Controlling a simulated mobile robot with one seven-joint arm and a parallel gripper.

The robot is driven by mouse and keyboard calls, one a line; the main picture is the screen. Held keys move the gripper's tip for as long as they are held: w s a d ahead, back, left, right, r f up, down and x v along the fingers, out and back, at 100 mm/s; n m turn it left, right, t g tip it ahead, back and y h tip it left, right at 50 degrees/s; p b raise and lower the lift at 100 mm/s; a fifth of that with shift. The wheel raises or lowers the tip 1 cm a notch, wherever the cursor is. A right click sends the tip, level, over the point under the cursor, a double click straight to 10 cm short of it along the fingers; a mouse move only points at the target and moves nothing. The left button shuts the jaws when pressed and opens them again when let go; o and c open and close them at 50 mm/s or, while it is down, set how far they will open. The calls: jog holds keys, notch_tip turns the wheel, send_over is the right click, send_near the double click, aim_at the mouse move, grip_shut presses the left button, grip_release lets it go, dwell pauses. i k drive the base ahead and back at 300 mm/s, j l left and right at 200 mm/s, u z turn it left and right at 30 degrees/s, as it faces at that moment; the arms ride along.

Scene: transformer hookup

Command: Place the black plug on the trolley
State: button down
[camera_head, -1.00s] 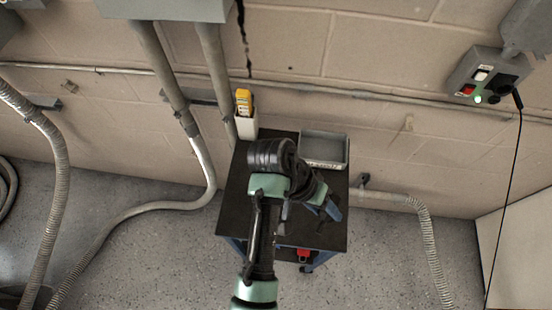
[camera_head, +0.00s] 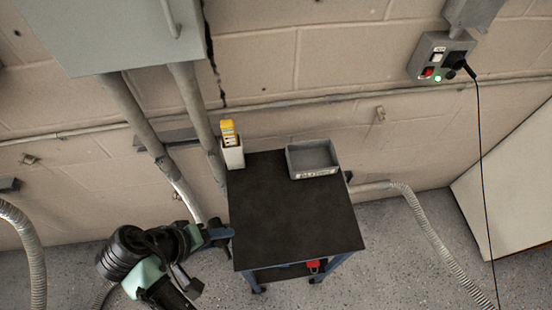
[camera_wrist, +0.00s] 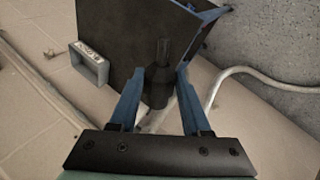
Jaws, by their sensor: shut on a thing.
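The black plug (camera_wrist: 157,88) is between the blue fingers of my gripper (camera_wrist: 161,76) in the wrist view. My gripper is shut on it. The trolley (camera_head: 290,215) has a dark flat top and stands against the wall in the head view. In that view my gripper (camera_head: 222,236) is at the trolley's left edge, low in the picture, and the plug is hard to make out there. The trolley's dark top (camera_wrist: 122,38) also shows beyond the plug in the wrist view. I cannot tell the plug's height relative to the top.
A grey bin (camera_head: 313,160) sits at the trolley's back right corner. A white holder (camera_head: 233,154) with a yellow device (camera_head: 228,132) is at its back left. The middle and front of the top are clear. A wall socket box (camera_head: 440,58) has a black cable hanging down.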

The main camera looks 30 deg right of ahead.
aim_at(289, 202)
jog(key=l+u, duration=0.15)
jog(key=l, duration=0.4)
jog(key=l+u, duration=0.2)
jog(key=l, duration=0.35)
jog(key=k+l+u, duration=0.15)
jog(key=l, duration=0.35)
